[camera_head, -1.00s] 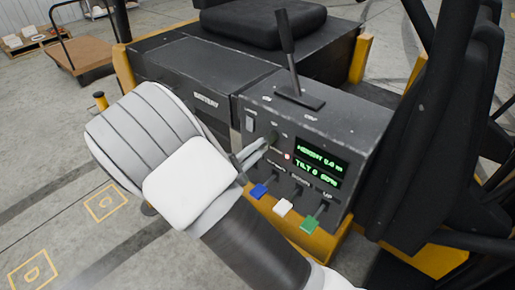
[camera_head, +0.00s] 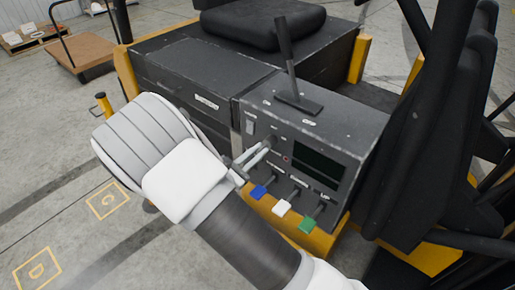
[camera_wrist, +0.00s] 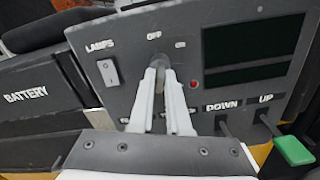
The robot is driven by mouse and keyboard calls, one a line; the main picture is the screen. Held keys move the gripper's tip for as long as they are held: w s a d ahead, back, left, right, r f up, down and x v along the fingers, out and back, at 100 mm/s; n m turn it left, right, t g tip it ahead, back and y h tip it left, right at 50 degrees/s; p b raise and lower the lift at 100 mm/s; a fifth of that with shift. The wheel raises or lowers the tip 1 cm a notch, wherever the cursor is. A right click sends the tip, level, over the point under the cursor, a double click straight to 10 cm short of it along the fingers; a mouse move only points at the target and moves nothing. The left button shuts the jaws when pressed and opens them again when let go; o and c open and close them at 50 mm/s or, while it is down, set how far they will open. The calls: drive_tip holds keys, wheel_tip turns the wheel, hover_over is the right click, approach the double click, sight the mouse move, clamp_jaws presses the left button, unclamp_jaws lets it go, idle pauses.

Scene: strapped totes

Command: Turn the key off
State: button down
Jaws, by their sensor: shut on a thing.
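The ignition key (camera_wrist: 158,61) sits in the dark control panel (camera_wrist: 130,95), just below the OFF label (camera_wrist: 154,37), with the ON label to its right. My gripper (camera_wrist: 160,74) is shut on the key, one finger on each side; the fingers hide much of it. In the head view my gripper (camera_head: 268,142) reaches the panel from the left, and I cannot make out the key there. The display (camera_head: 318,163) beside the key is dark and blank. It is also blank in the wrist view (camera_wrist: 252,50).
Blue (camera_head: 260,191), white (camera_head: 282,207) and green (camera_head: 308,224) levers stick out below the panel, close to my gripper. A lamps switch (camera_wrist: 109,72) is left of the key. A tall black lever (camera_head: 287,55) stands on top.

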drive_tip(key=shift+n+p, duration=0.65)
drive_tip(key=shift+n, duration=0.95)
drive_tip(key=shift+f, duration=0.1)
drive_tip(key=c, duration=1)
unclamp_jaws()
drive_tip(key=shift+o, duration=0.2)
drive_tip(key=b+v, duration=0.2)
drive_tip(key=v, duration=1.5)
drive_tip(key=shift+s+b, duration=0.25)
drive_tip(key=shift+b, duration=0.05)
drive_tip(key=shift+a, duration=0.15)
